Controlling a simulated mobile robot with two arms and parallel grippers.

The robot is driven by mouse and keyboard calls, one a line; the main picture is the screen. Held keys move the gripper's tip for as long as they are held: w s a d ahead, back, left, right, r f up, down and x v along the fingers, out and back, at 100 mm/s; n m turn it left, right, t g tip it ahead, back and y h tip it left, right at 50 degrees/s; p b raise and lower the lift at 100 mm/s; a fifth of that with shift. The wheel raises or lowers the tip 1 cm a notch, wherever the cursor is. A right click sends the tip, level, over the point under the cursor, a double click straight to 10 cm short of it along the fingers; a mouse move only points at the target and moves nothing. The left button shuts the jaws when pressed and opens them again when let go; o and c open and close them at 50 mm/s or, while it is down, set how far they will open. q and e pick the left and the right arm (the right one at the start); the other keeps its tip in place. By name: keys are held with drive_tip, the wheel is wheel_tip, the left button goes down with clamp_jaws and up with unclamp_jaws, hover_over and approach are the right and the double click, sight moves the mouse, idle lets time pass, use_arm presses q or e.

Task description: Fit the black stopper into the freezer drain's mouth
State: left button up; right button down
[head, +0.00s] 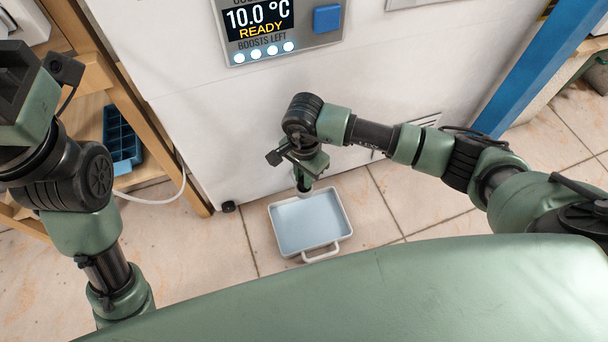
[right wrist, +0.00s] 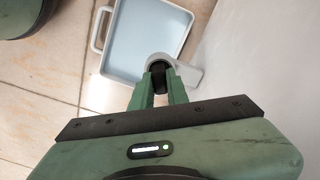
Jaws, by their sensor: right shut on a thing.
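My right gripper (head: 303,186) is low in front of the white freezer, over the back edge of the tray. In the right wrist view its two green fingers (right wrist: 158,84) are shut on the small black stopper (right wrist: 158,68). The stopper is at the round mouth of the grey drain (right wrist: 161,57), which sticks out from the freezer face. Fingers and stopper overlap the mouth, so I cannot tell how deep the stopper sits. In the head view my arm hides most of the drain. My left gripper (head: 22,95) is at the left edge; its fingers do not show.
A pale blue tray (head: 271,217) with a white rim and handle lies on the tiled floor under the drain. The freezer front (head: 190,110) rises close behind. A wooden rack (head: 130,110) stands left, with a white hose beside it. A blue post (head: 530,70) stands right.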

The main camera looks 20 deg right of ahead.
drive_tip(key=shift+f, duration=0.25)
drive_tip(key=c, duration=1.3)
unclamp_jaws()
drive_tip(key=o, duration=0.5)
drive_tip(key=shift+r, duration=0.1)
